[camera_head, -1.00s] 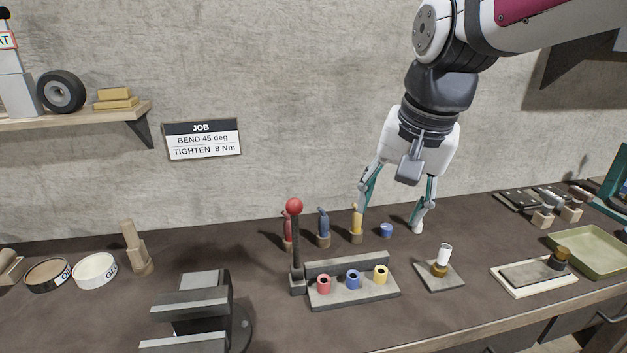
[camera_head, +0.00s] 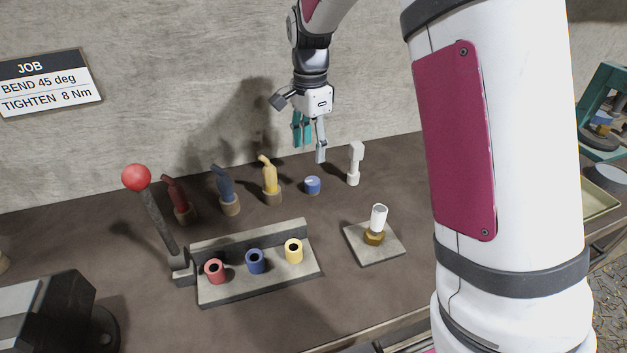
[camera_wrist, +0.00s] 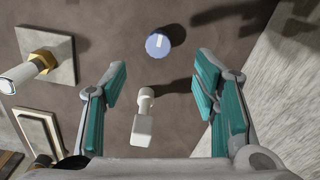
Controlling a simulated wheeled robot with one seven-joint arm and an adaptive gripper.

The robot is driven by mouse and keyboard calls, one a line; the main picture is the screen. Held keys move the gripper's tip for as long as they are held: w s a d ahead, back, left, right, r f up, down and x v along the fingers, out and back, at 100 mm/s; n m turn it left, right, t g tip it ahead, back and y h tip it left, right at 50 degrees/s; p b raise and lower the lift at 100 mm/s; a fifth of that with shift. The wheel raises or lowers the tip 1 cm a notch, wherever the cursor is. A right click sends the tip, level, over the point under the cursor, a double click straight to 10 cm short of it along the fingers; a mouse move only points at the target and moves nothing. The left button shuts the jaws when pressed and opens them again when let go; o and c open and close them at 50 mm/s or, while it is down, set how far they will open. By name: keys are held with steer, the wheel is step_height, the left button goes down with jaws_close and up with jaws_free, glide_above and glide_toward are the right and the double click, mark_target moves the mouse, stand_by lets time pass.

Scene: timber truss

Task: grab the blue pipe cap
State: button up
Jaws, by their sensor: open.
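The blue pipe cap (camera_head: 312,185) is a short blue cylinder standing on the dark bench. In the wrist view the cap (camera_wrist: 158,43) shows a white mark on top and lies beyond the fingertips, roughly centred between them. My gripper (camera_head: 311,142) is open and empty, pointing down above and behind the cap, apart from it. In the wrist view my gripper (camera_wrist: 160,78) has its teal-padded fingers spread wide.
Red, blue and yellow handled tools (camera_head: 269,178) stand left of the cap. In front are a grey rack (camera_head: 212,292) with three coloured collars and a square plate (camera_head: 358,246) with a white-and-brass fitting. A red-knobbed lever (camera_head: 158,215) stands left. The wall is close behind.

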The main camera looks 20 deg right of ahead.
glide_above(313, 180)
steer(key=f, duration=0.4)
steer(key=shift+w+a+f, duration=0.1)
steer(key=shift+a+f, duration=0.1)
steer(key=shift+f, duration=0.15)
steer(key=shift+d+f, duration=0.2)
steer(key=shift+f, duration=2.5)
steer(key=c, duration=1.1)
